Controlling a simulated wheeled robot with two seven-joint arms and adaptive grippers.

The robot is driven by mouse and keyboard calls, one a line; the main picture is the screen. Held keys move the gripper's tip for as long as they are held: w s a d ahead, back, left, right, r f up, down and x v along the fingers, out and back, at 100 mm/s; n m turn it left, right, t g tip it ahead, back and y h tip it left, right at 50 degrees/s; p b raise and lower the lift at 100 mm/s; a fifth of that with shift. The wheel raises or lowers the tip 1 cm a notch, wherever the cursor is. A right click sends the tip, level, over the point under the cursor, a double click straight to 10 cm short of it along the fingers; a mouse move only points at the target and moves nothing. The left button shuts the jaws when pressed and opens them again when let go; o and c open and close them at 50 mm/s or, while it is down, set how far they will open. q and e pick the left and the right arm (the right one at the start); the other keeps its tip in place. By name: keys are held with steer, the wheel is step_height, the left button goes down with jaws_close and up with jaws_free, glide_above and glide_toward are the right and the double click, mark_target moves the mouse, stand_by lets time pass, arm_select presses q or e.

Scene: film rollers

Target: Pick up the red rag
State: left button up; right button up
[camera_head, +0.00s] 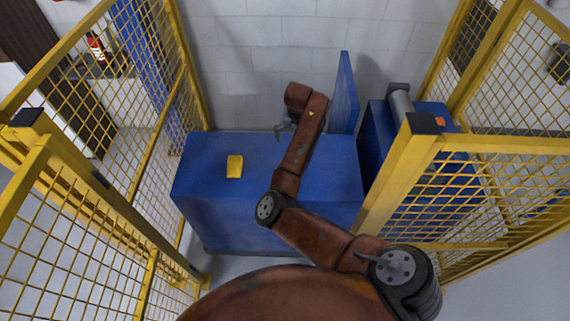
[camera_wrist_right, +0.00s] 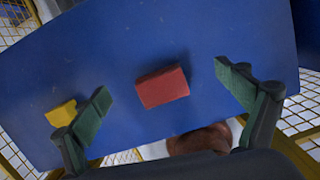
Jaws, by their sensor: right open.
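The red rag (camera_wrist_right: 162,87) is a folded, block-like red piece lying flat on the blue table top. It shows in the right wrist view near the middle, and my right arm hides it in the head view. My right gripper (camera_wrist_right: 163,84) is open, with its two dark green fingers spread on either side of the rag in the picture and apart from it. In the head view, my right gripper (camera_head: 284,127) is over the far part of the blue table (camera_head: 205,170). My left gripper is not in view.
A yellow rag (camera_head: 234,166) lies on the left of the table and also shows in the right wrist view (camera_wrist_right: 61,114). Yellow mesh fences (camera_head: 150,200) stand at both sides. An upright blue panel (camera_head: 345,95) stands behind the table, and a grey roller (camera_head: 399,100) is to the right.

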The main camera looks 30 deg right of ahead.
steer(key=shift+n+g+y, duration=0.6)
steer(key=shift+n+g, duration=0.1)
steer(key=s+a+f, duration=0.2)
steer(key=a+f, duration=0.1)
steer(key=s+a+f, duration=0.1)
steer(key=f, duration=0.1)
steer(key=shift+s+a+f, duration=0.2)
steer(key=shift+f, duration=0.05)
steer(key=f, duration=0.4)
steer(key=f+b, duration=0.1)
steer(key=f, duration=0.2)
steer(key=shift+w+d, duration=0.3)
steer(key=shift+w, duration=0.05)
steer(key=shift+c, duration=0.5)
steer(key=c, duration=1.1)
steer(key=shift+o, duration=0.2)
